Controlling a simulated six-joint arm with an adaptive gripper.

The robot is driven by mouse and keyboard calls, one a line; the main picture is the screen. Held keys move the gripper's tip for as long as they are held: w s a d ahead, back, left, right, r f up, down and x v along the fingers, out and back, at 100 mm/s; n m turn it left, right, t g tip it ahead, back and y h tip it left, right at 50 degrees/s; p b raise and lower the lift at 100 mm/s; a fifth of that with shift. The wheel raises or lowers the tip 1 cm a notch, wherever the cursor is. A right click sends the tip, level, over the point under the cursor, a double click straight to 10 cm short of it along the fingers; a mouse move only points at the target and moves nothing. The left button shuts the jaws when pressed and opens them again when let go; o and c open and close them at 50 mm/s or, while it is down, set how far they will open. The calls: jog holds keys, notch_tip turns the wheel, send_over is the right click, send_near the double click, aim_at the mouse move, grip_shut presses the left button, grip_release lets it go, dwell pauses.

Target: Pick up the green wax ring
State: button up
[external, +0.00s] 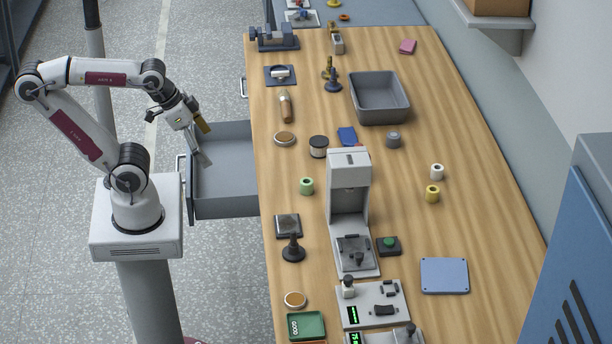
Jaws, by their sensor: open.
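The green wax ring (306,187) stands upright on the wooden workbench, near its left edge, as a short pale green cylinder with a dark hole in its top. It is left of the grey press-like machine. My gripper (207,145) is open and appears empty. It hangs beyond the bench's left edge, over or beside the pulled-out grey drawer, left of the green ring and apart from it. How high it is above the drawer I cannot tell.
The open drawer (228,206) juts out from the bench's left side. The grey machine (347,202) stands tall right of the ring. A dark jar (318,147) is behind it, a dark square plate (287,226) in front. White (437,172) and yellow (432,194) rings stand further right.

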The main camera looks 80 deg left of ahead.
jog(key=c, duration=1.5)
jog(key=shift+w, duration=0.1)
jog(key=w+d+f+n+t+h, duration=0.1)
jog(key=w+d+n+t, duration=0.1)
jog(key=w+d, duration=0.6)
jog(key=w+d+f+n+t+h, duration=0.1)
jog(key=w+d+f+t+h, duration=0.15)
jog(key=w, duration=0.95)
jog(key=w+a+f+n+y, duration=0.1)
jog(key=a+f+n+y, duration=0.1)
jog(key=a+f+y, duration=0.1)
jog(key=w+a+f+n+y, duration=0.1)
jog(key=a+f+n+y, duration=0.1)
jog(key=a+f+y, duration=0.1)
jog(key=w+a+f+n+y, duration=0.1)
jog(key=a+f+n+y, duration=0.1)
jog(key=f+y, duration=0.3)
jog(key=shift+a+f+g+y, duration=0.25)
jog(key=shift+a+f+y, duration=0.1)
jog(key=shift+a, duration=0.05)
jog(key=shift+s+a+f+y, duration=0.1)
jog(key=shift+s+a+y, duration=0.65)
jog(key=shift+y, duration=0.05)
